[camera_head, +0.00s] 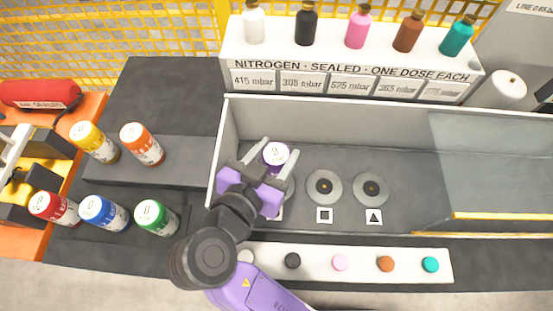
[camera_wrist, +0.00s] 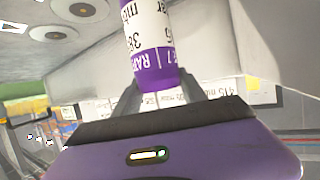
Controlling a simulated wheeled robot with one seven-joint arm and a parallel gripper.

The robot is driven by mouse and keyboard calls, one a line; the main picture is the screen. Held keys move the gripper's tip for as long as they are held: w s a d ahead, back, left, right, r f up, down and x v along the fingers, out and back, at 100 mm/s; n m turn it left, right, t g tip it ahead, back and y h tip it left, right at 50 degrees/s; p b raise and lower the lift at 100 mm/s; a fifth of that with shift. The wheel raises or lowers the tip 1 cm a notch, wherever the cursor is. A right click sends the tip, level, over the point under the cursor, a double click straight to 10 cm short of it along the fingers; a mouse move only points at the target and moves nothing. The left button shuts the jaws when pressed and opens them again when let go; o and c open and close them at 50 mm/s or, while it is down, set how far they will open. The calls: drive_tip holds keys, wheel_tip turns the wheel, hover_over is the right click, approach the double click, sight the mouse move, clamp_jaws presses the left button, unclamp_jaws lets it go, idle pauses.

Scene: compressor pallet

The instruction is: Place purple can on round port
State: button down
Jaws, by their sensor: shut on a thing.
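The purple can (camera_head: 276,153) has a white top with a dark mark and a white label with a purple band. My gripper (camera_head: 271,163) is shut on it at the left end of the grey tray (camera_head: 407,133). In the wrist view the can (camera_wrist: 150,40) stands between the two fingers (camera_wrist: 160,98). A grey port (camera_head: 290,189) shows only as a sliver beside my gripper; its label is mostly hidden, so its mark cannot be read. Two more ports show fully: one with a square label (camera_head: 324,187), one with a triangle label (camera_head: 371,189).
A white shelf (camera_head: 350,68) with several bottles stands behind the tray. A clear panel (camera_head: 490,165) covers the tray's right part. Several coloured cans, such as the green can (camera_head: 156,217), stand at left. A button strip (camera_head: 315,262) lies in front.

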sight(270, 172)
drive_tip(key=shift+f, duration=1.9)
drive_tip(key=shift+f, duration=0.2)
drive_tip(key=c, duration=0.6)
unclamp_jaws()
drive_tip(key=shift+c, duration=0.2)
drive_tip(key=shift+r, duration=0.1)
drive_tip(key=shift+s+r, duration=0.15)
drive_tip(key=b+v, duration=0.1)
drive_tip(key=v, duration=1)
drive_tip(key=shift+s+a+b, duration=0.2)
drive_tip(key=shift+s+b, duration=0.1)
drive_tip(key=shift+r, duration=0.15)
